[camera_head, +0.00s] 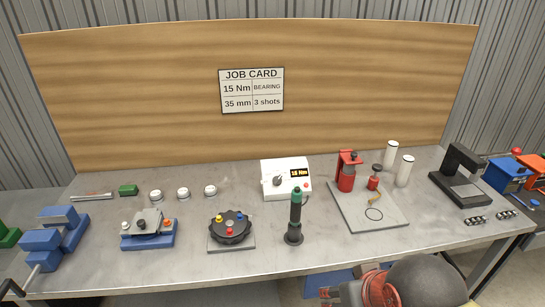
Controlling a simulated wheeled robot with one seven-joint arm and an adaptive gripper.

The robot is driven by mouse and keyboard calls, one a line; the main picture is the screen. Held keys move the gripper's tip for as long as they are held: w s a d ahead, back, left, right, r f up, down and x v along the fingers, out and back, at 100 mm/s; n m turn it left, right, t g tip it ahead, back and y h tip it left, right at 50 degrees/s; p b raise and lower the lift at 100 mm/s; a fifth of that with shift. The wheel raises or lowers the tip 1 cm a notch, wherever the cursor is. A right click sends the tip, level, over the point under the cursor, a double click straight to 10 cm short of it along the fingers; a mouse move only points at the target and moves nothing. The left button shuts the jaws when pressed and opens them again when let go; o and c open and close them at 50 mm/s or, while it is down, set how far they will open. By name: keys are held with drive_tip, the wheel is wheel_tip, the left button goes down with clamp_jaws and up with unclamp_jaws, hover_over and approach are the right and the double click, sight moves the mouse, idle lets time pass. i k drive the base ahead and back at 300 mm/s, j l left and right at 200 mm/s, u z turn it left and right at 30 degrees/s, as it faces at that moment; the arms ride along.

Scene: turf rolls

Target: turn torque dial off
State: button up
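The torque dial is a dark knob (278,181) on the sloped face of a white box (287,194) at the middle back of the bench. The knob looks turned at a slant; its exact setting is too small to read. A small black display (300,173) beside it is lit and shows 15 Nm in yellow. A tiny red spot shows near the box's lower right and another on its left. No gripper fingers can be made out in this view. A dark grey rounded shape at the bottom right may be part of my arm.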

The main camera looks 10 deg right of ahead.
sight(277, 179)
drive_tip(key=i+j, duration=0.1)
drive_tip(key=i, duration=1.05)
